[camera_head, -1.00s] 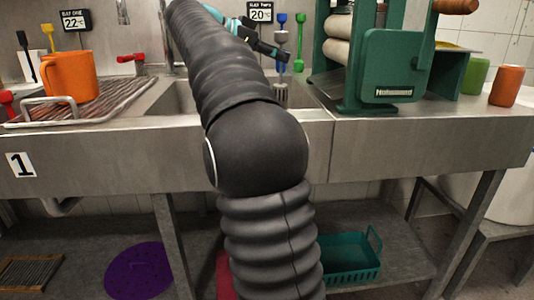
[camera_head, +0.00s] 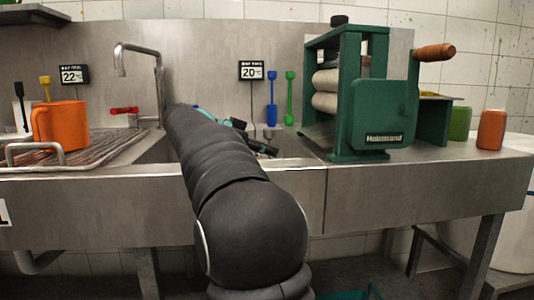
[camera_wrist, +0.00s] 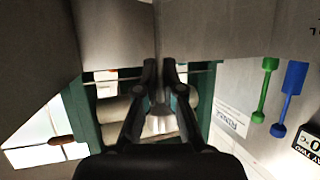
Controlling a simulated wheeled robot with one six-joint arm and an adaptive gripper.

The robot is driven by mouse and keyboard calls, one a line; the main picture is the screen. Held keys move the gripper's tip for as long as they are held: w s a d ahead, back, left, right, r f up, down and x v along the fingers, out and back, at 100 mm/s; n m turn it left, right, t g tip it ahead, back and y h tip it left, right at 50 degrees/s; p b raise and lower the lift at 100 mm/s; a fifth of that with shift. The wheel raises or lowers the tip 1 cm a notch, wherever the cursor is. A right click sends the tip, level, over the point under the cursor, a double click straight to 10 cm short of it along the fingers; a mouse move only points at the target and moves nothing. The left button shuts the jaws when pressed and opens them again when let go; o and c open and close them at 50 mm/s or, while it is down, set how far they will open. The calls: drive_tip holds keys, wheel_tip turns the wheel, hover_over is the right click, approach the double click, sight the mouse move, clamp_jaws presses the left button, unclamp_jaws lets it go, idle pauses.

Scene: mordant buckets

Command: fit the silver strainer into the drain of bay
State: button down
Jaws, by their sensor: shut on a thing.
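My gripper (camera_head: 265,148) reaches down over the right part of the sink, below the "20" sign. In the wrist view my gripper (camera_wrist: 160,72) has its two black fingers close together on a thin grey stem. In the head view the strainer cannot be made out. The sink (camera_head: 290,146) shows only its rim and a little inner wall in the head view. The drain is not visible in either current view.
A green roller machine (camera_head: 375,100) stands right of the basin. Orange (camera_head: 491,130) and green (camera_head: 459,124) cups stand beyond it. An orange mug (camera_head: 60,126) stands on the ribbed left drainboard. A tap (camera_head: 158,85) rises behind the sink. Blue (camera_head: 272,100) and green (camera_head: 290,98) tools hang behind.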

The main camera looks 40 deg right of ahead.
drive_tip(key=c, duration=1.3)
unclamp_jaws()
drive_tip(key=p+v, duration=0.2)
drive_tip(key=v, duration=1)
drive_tip(key=shift+r+p, duration=0.15)
drive_tip(key=shift+p, duration=0.15)
drive_tip(key=shift+d, duration=0.1)
